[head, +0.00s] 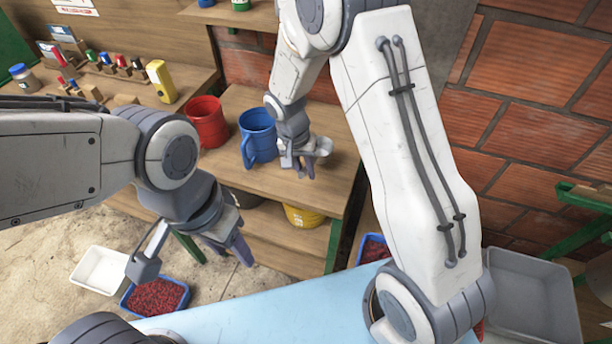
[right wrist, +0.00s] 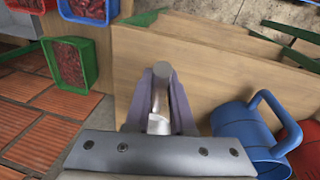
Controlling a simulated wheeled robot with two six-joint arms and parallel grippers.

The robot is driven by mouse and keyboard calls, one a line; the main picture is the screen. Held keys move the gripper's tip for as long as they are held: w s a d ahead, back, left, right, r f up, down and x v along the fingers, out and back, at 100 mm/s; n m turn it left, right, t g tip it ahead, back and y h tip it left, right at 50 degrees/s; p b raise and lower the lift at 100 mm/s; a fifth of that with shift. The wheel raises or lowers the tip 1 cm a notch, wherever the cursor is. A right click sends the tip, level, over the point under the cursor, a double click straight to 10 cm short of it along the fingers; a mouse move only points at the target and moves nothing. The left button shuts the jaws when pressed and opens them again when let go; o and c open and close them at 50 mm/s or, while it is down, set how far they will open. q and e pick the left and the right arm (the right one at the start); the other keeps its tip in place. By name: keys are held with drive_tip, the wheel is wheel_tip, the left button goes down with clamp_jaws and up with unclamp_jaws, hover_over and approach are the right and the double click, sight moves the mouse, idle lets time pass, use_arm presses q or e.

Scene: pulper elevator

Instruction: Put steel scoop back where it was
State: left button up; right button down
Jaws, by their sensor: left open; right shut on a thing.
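My right gripper (head: 302,166) is shut on the steel scoop (head: 323,147) above the right part of the wooden shelf, to the right of the blue jug (head: 258,136). In the right wrist view the scoop's metal handle (right wrist: 160,95) stands between the two purple fingers; the rest of it is largely hidden by the gripper. I cannot tell whether the scoop touches the shelf (head: 338,182). My left gripper (head: 229,248) is open and empty, low in front of the shelf, over the floor side.
A red jug (head: 207,122) stands left of the blue jug. A yellow container (head: 303,216) sits on the lower shelf. Blue crates of red berries (head: 156,297) and a white tray (head: 100,270) are on the floor. The shelf's right end is clear; a brick wall (head: 540,120) stands beyond.

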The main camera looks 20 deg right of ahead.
wheel_tip(320, 180, down, 3)
drive_tip(key=shift+f, duration=0.1)
drive_tip(key=shift+f, duration=0.2)
drive_tip(key=c, duration=0.8)
unclamp_jaws()
drive_tip(key=shift+o, duration=0.2)
